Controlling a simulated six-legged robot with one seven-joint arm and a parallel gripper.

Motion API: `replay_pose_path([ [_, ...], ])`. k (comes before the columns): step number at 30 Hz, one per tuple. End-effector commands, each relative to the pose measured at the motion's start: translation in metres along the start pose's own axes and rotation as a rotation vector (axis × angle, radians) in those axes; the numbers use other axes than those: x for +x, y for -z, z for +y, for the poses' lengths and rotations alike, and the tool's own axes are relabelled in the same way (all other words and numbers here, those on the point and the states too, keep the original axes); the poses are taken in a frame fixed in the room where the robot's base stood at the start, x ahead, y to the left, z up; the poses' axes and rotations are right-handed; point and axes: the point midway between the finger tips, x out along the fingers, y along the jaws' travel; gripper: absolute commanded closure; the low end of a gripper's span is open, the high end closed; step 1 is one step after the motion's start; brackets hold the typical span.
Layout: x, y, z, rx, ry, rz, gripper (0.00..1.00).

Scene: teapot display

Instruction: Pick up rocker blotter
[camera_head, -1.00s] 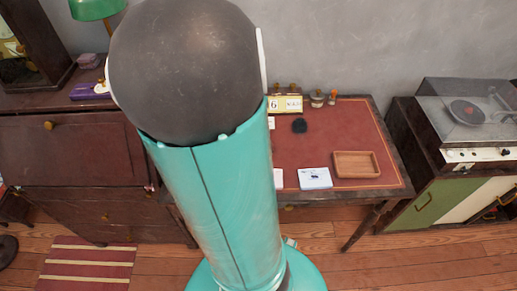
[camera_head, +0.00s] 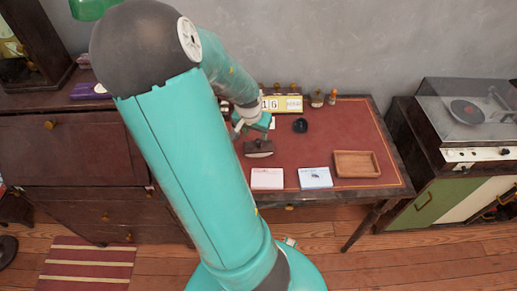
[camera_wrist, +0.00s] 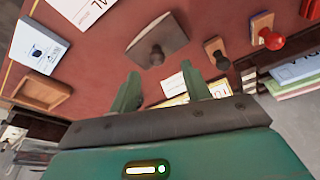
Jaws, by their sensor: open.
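The rocker blotter (camera_head: 258,148) is a dark brown block with a dark knob, sitting on the red desk top (camera_head: 340,125). In the wrist view the blotter (camera_wrist: 165,35) lies beyond my fingertips, with its knob towards me. My gripper (camera_head: 254,124) hangs over the desk just behind the blotter. In the wrist view my gripper (camera_wrist: 164,88) has its two green fingers spread apart, with nothing between them but background. The fingers do not appear to touch the blotter.
Two paper stacks (camera_head: 267,179) (camera_head: 316,178) and a wooden tray (camera_head: 356,164) lie along the desk front. A small black round item (camera_head: 300,125) sits right of my gripper. A calendar (camera_head: 282,104) stands behind.

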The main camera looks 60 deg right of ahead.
Motion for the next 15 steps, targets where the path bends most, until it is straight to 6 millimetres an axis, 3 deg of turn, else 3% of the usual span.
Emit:
replay_pose_path([
  [15, 0.050, 0.001, 0.006, 0.001, -0.001, -0.001, 0.52],
])
